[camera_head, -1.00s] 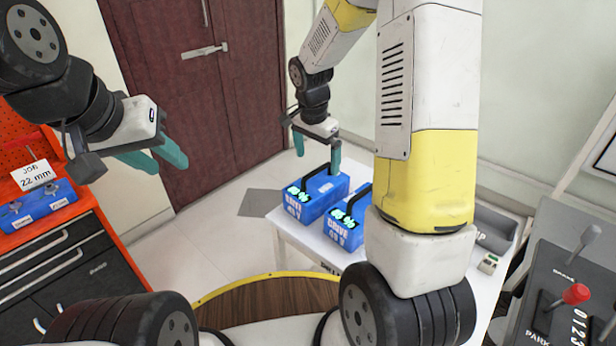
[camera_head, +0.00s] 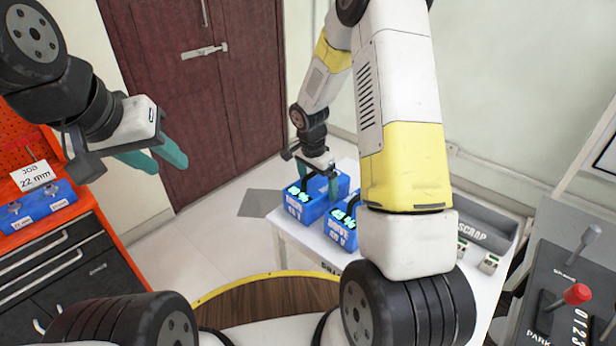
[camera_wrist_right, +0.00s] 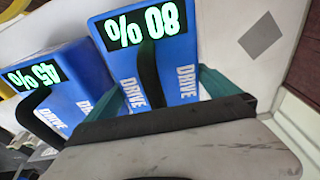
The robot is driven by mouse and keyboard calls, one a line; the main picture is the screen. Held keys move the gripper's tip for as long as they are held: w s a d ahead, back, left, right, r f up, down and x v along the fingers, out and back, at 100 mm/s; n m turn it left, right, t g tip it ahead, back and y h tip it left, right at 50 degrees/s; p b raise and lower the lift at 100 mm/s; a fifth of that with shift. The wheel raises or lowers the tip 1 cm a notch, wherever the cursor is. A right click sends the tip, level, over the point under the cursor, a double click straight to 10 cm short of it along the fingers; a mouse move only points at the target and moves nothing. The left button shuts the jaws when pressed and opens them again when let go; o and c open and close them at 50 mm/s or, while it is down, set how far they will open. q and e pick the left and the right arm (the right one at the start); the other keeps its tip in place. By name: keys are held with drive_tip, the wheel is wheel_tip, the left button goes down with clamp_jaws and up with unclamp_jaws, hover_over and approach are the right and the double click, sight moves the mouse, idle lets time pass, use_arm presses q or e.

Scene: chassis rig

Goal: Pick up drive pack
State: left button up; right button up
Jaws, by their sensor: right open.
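Two blue drive packs with black handles stand on the white table in the head view: a left one (camera_head: 300,213) and a right one (camera_head: 342,238). In the right wrist view the nearer pack (camera_wrist_right: 185,68) reads 80%, and the other pack (camera_wrist_right: 75,70) reads 45%. My right gripper (camera_head: 318,181) is open, low over the left pack. In the right wrist view its fingers (camera_wrist_right: 165,90) are on either side of the 80% pack's handle (camera_wrist_right: 149,75). Whether they touch it is unclear. My left gripper (camera_head: 170,162) is open and empty, far left, away from the packs.
The white table (camera_head: 300,243) also bears a grey tray marked SCRAP (camera_head: 483,226) and small items (camera_head: 488,263) beside it. A lever console (camera_head: 570,270) stands at right. An orange-sided drawer cabinet (camera_head: 75,265) with a blue box (camera_head: 40,208) is at left.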

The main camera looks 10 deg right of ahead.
drive_tip(key=shift+c, duration=0.2)
drive_tip(key=shift+r, duration=0.1)
drive_tip(key=c, duration=1.7)
